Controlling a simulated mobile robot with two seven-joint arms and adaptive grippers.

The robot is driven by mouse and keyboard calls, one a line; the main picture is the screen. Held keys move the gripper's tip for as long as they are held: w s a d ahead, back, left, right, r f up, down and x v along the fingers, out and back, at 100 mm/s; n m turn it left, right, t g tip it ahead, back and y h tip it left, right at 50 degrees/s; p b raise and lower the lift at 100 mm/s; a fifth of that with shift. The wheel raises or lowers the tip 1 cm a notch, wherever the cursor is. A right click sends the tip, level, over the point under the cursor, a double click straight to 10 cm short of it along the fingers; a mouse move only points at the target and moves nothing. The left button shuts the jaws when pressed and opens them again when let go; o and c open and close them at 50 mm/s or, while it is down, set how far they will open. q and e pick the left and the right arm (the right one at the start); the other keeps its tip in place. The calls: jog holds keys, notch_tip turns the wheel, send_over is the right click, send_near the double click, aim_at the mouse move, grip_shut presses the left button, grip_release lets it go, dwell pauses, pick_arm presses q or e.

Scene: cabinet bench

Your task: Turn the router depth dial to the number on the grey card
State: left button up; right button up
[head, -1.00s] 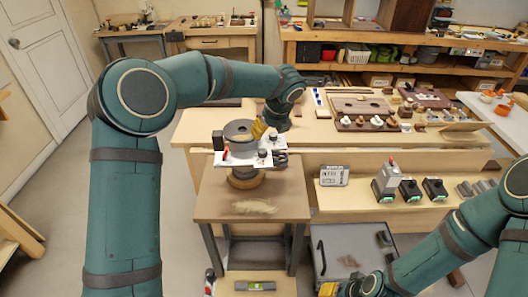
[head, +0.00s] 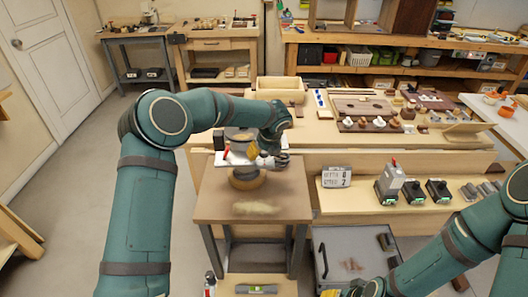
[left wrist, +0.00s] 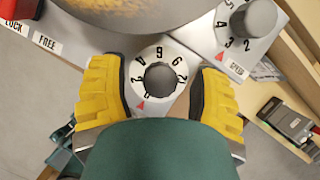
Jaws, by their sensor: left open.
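The router (head: 240,137) stands on a small wooden bench with a white control plate (head: 236,158). My left gripper (head: 262,157) is over the plate's right side and hides part of it. In the left wrist view its open yellow fingers (left wrist: 158,95) are on either side of the depth dial (left wrist: 160,78), a dark knob on a white numbered disc. I see no clear contact. A red pointer (left wrist: 141,104) sits at the disc's lower left, near the 0 and 2. The grey card (head: 337,177) has a depth line and a speed line; its small digits are blurred. My right gripper (head: 335,292) is mostly cut off.
A speed dial (left wrist: 253,18) with its own red pointer is at the upper right of the depth dial. LOCK and FREE labels (left wrist: 30,35) are at the upper left. Several dark tools (head: 411,191) stand right of the card.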

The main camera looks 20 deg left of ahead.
pick_arm(q)
jog(key=shift+o, duration=0.2)
grip_shut()
jog(key=shift+n, duration=0.4)
jog(key=shift+r+n+y+p, duration=0.1)
jog(key=shift+n+y+p, duration=0.2)
jog(key=shift+n+p, duration=0.35)
jog(key=n+g+p, duration=0.2)
jog(key=n, duration=0.2)
jog(key=shift+n+y, duration=0.25)
jog(key=shift+y, duration=0.05)
jog(key=n+g+p, duration=0.1)
jog(key=n, duration=0.2)
jog(key=shift+s+n+g+p, duration=0.1)
jog(key=shift+n+g+p, duration=0.55)
jog(key=shift+n, duration=0.65)
jog(key=shift+f, duration=0.2)
